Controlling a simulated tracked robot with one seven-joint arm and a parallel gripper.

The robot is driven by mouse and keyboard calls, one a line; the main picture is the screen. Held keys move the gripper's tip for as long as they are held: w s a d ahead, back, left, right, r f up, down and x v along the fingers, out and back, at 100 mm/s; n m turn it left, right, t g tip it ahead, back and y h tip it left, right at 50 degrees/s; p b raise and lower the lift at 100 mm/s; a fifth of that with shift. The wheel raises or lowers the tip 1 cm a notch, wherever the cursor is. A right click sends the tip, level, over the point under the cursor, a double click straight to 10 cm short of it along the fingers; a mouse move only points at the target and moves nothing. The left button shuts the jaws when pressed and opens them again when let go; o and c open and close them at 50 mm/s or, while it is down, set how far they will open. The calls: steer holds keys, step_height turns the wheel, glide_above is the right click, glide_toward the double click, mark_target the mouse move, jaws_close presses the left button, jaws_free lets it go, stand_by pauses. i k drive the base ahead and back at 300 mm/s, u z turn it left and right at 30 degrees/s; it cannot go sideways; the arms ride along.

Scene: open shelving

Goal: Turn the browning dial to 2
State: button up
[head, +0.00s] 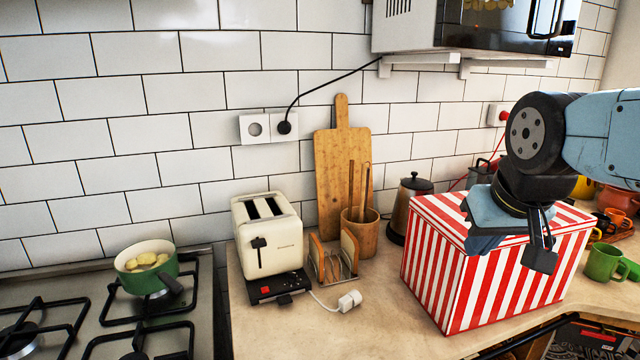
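The cream toaster (270,237) stands on the counter left of centre, with two empty-looking slots on top. A black lever (258,243) is on its narrow front end. Its black base (275,284) carries a red button (265,290) and a small dark part (284,299) at the front that may be the browning dial. Any numbers or pointer are too small to read. My gripper (513,250) is far to the right of the toaster, in front of the striped box. Its fingers point down and look apart, with nothing visible between them.
A toast rack (334,262), utensil pot (362,232) and loose white plug (349,301) are right of the toaster. A green pan (147,267) sits on the hob at left.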

mark_target(291, 275)
steer(key=u, duration=0.75)
steer(key=k, duration=1.55)
steer(key=z, duration=0.6)
steer(key=i, duration=1)
steer(key=u, duration=0.05)
